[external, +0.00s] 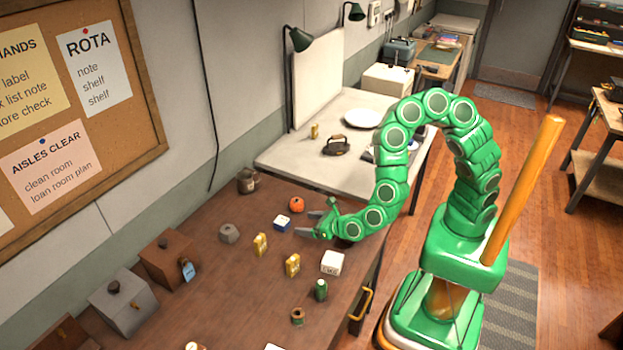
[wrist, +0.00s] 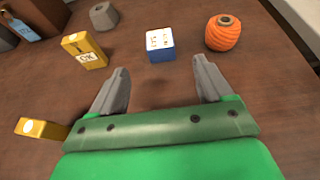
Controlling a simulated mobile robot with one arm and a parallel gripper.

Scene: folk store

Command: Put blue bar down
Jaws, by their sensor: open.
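A small blue block with a white top and dark print (wrist: 160,45), the only blue bar-like thing I see, rests on the brown table. It also shows in the external view (external: 282,223). My gripper (wrist: 161,66) is open and empty, low over the table. The block lies just beyond the fingertips, roughly centred between them in the wrist view and apart from both. In the external view my gripper (external: 316,219) is to the right of the block.
An orange twine spool (wrist: 223,33) stands right of the block. A yellow box (wrist: 83,50) and a grey weight (wrist: 103,16) are to its left. Another yellow box (wrist: 42,128) lies by my left finger. A white box (external: 332,262) and green bottle (external: 320,290) stand nearer the table edge.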

